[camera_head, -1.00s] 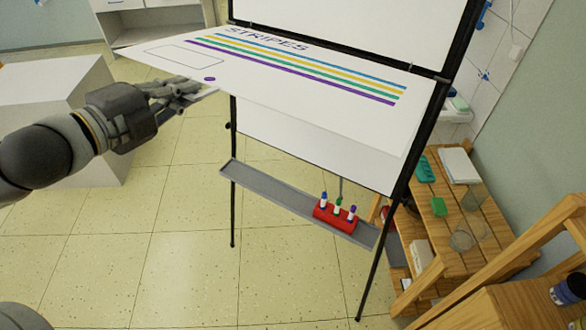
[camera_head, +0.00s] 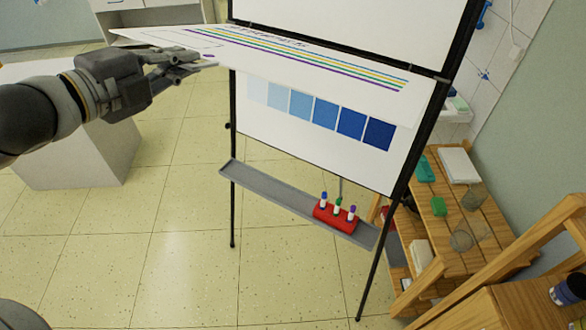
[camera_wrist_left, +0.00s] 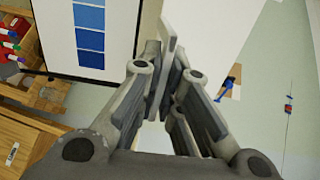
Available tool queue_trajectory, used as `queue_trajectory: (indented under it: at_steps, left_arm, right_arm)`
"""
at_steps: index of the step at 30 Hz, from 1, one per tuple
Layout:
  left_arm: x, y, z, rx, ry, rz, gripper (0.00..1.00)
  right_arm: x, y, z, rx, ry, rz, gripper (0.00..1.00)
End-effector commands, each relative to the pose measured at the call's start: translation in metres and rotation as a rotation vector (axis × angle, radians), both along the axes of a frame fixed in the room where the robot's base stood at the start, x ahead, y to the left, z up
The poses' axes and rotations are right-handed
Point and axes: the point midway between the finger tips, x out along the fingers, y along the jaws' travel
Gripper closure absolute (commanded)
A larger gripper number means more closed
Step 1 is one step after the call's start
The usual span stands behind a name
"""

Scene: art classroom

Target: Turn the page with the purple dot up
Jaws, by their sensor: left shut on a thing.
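The striped page (camera_head: 345,88) hangs from the top of the flip chart and is lifted out toward me, seen nearly edge-on. It carries coloured stripes, lettering and a purple dot (camera_head: 208,56) near its lower left edge. My left gripper (camera_head: 192,62) is shut on that edge beside the dot. In the left wrist view the page (camera_wrist_left: 208,28) shows as a white sheet at the fingers (camera_wrist_left: 165,85). The page beneath, with a row of blue squares (camera_head: 325,114), is uncovered below it and also shows in the left wrist view (camera_wrist_left: 89,38). My right gripper is out of view.
The chart's grey tray (camera_head: 265,195) holds a red marker holder (camera_head: 336,215) with 3 markers. A wooden shelf (camera_head: 470,215) with jars and boxes stands right of the chart. A white block (camera_head: 75,160) stands left. The floor in front is clear.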

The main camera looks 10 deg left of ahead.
Motion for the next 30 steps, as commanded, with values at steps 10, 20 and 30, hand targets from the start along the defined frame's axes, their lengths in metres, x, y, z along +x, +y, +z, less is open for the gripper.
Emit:
queue_trajectory:
  at_steps: [10,20,30]
  left_arm:
    - [0.012,-0.005,0.031,0.001,-0.003,-0.001,1.0]
    - [0.022,-0.008,0.059,0.002,-0.004,-0.001,1.0]
    - [0.031,-0.011,0.081,0.0,-0.002,0.0,1.0]
  right_arm:
    - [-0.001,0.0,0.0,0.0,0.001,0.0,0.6]
    - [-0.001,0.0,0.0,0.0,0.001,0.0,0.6]
    - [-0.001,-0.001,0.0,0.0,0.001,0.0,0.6]
